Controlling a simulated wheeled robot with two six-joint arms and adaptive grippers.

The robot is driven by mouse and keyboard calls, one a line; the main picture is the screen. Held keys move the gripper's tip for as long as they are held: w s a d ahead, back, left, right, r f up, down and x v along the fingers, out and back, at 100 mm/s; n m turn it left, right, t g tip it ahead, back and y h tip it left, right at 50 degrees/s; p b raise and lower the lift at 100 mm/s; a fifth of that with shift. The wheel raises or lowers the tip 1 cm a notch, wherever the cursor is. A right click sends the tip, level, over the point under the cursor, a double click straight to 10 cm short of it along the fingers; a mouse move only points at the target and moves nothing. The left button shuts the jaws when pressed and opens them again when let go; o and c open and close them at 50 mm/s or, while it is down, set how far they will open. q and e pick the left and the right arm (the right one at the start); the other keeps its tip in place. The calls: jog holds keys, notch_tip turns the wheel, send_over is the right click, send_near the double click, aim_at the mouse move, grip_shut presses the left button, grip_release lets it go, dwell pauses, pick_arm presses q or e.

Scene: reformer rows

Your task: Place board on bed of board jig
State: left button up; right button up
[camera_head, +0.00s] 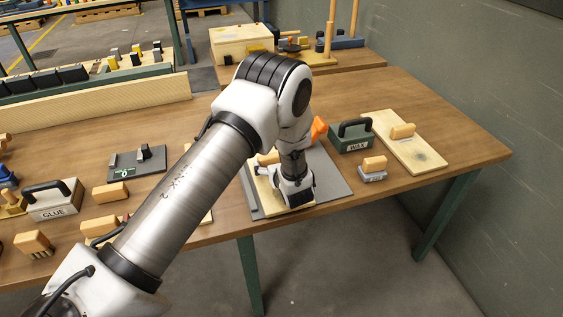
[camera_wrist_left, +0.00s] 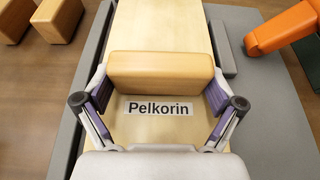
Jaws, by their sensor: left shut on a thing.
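The board (camera_wrist_left: 160,25) is a pale wooden plank with a label reading "Pelkorin" and a wooden block handle (camera_wrist_left: 160,72). My left gripper (camera_wrist_left: 158,92) is shut on this handle, one finger at each end. In the head view the board (camera_head: 262,190) shows beside and below my left gripper (camera_head: 291,190), partly hidden by it. The grey bed of the board jig (camera_head: 330,178) lies under the board; it also shows in the wrist view (camera_wrist_left: 270,110). I cannot tell whether the board touches the bed. My right gripper is not in view.
An orange lever (camera_wrist_left: 285,25) stands at the bed's right in the wrist view. On the table, a green WAX box (camera_head: 351,137), a small grey handled block (camera_head: 372,174) and another board (camera_head: 425,153) stand right. A GLUE box (camera_head: 55,204) and several wooden blocks lie left.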

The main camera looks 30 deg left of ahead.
pick_arm(q)
jog(key=shift+d+r, duration=0.1)
jog(key=shift+d, duration=0.1)
jog(key=shift+s+a+r, duration=0.1)
jog(key=shift+s+a, duration=0.05)
jog(key=shift+s, duration=0.05)
jog(key=shift+s+a+f, duration=0.2)
jog(key=shift+a, duration=0.05)
jog(key=o, duration=1.3)
jog(key=shift+a, duration=0.1)
jog(key=shift+w+d, duration=0.2)
jog(key=shift+d, duration=0.1)
jog(key=shift+r, duration=0.15)
jog(key=shift+s+d, duration=0.1)
jog(key=shift+s, duration=0.1)
jog(key=b+v, duration=0.2)
jog(key=v, duration=0.9)
jog(key=shift+r, duration=0.15)
jog(key=shift+s+d+r, duration=0.1)
jog(key=shift+s, duration=0.15)
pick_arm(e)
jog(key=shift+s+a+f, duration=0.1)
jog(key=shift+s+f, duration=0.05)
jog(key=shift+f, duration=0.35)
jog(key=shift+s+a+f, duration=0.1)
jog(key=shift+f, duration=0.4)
